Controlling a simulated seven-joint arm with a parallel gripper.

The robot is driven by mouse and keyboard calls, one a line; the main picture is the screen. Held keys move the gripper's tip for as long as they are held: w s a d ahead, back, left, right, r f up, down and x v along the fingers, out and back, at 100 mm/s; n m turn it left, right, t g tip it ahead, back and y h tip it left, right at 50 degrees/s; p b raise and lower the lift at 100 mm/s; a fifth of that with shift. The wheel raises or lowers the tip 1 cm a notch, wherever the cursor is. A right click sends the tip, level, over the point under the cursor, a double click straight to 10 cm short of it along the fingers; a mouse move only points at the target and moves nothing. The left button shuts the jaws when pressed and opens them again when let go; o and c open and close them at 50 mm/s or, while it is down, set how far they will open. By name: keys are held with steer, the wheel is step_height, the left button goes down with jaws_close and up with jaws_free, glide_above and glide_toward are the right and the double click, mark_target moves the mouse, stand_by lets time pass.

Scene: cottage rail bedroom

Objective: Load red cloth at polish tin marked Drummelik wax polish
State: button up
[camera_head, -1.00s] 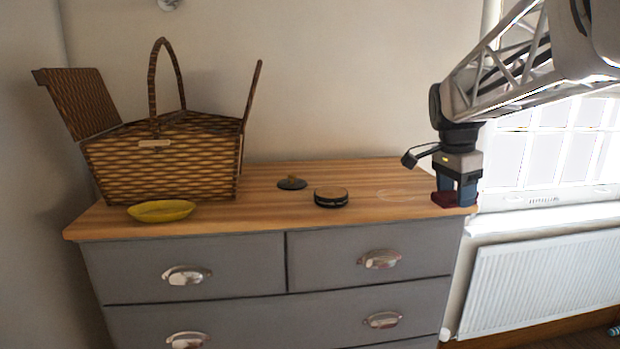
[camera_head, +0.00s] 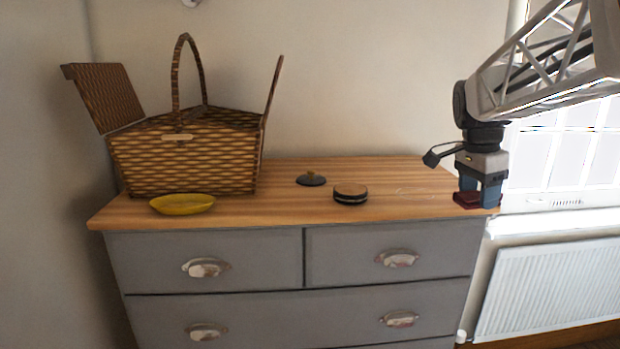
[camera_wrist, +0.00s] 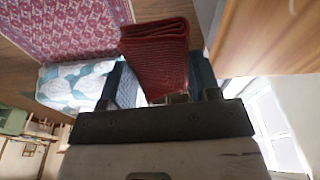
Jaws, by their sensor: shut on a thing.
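My gripper (camera_head: 480,197) is at the right end of the dresser top, shut on the red cloth (camera_head: 466,200). In the wrist view the folded dark red cloth (camera_wrist: 158,55) sits between the fingers, with the dresser's edge to its right. The polish tin (camera_head: 350,194) is a low round dark tin with a light band and a tan top, on the dresser top left of my gripper and apart from it. Its lettering is too small to read. A dark round lid-like piece with a knob (camera_head: 311,179) lies behind and left of the tin.
A wicker picnic basket (camera_head: 185,160) with raised lids and a tall handle stands at the left. A yellow dish (camera_head: 182,204) lies in front of it. The wooden dresser top (camera_head: 280,205) is clear between the tin and my gripper. A radiator (camera_head: 560,285) is at the right.

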steer(key=w+a+r, duration=0.2)
steer(key=w+a, duration=0.7)
steer(key=a, duration=0.1)
step_height(320, 180, up, 3)
glide_above(352, 188)
steer(key=shift+s+a+f, duration=0.15)
steer(key=shift+a+f, duration=0.05)
steer(key=shift+a, duration=0.1)
steer(key=shift+f, duration=0.15)
steer(key=shift+f, duration=2.85)
steer(key=shift+f, duration=0.55)
steer(key=shift+r, duration=0.1)
steer(key=shift+r, duration=3.45)
